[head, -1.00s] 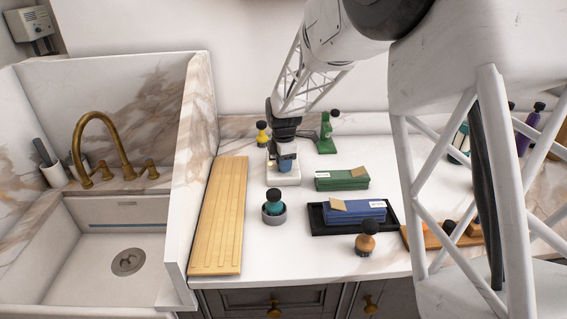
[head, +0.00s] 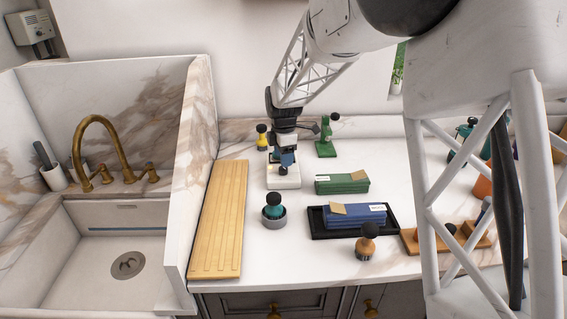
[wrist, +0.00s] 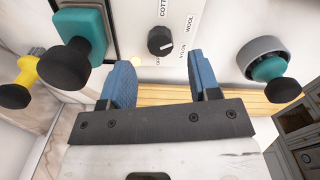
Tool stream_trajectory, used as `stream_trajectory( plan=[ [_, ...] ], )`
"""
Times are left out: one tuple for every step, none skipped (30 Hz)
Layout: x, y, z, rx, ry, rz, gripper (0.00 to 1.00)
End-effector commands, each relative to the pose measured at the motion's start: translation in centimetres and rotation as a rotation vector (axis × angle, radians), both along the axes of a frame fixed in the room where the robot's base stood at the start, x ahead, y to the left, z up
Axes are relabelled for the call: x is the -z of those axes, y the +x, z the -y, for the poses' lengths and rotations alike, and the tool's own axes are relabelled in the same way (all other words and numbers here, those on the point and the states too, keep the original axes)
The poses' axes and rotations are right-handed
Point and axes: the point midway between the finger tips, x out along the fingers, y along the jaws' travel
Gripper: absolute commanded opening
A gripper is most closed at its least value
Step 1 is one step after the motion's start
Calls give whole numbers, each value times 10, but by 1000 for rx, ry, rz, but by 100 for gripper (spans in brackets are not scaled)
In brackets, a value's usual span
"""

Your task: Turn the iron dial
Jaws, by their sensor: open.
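The iron dial (wrist: 160,41) is a round black knob with a pale pointer line, on a white panel (wrist: 181,25) in the wrist view. In the head view my gripper (head: 286,162) points down over a small white unit (head: 284,182) on the bench; the dial itself is hidden there. Contact with the dial cannot be told.
A teal piece with a black ball (wrist: 84,45) stands left of the dial. A grey ring with a teal, black-topped tool (head: 274,212) is in front of the unit. A green stand (head: 326,142) and yellow tool (head: 262,140) are behind; a green box (head: 342,184) is right.

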Motion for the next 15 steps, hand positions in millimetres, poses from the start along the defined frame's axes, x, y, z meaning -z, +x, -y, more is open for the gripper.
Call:
stream_trajectory(
  plan=[
    [-7,0,0,0,1,2,56],
    [-10,0,0,0,0,1,56],
    [-15,0,0,0,0,0,56],
    [-18,0,0,0,0,0,56],
    [-21,0,0,0,0,0,56],
    [-25,0,0,0,0,1,56],
    [-27,0,0,0,0,1,56],
    [-29,0,0,0,0,1,56],
    [-32,0,0,0,0,0,56],
    [-33,0,0,0,0,0,56],
    [-34,0,0,0,0,0,56],
    [-35,0,0,0,0,-1,56],
    [-35,0,0,0,0,-1,56],
    [-36,0,0,0,0,-1,56],
    [-36,0,0,0,0,-1,56]
  ],
)
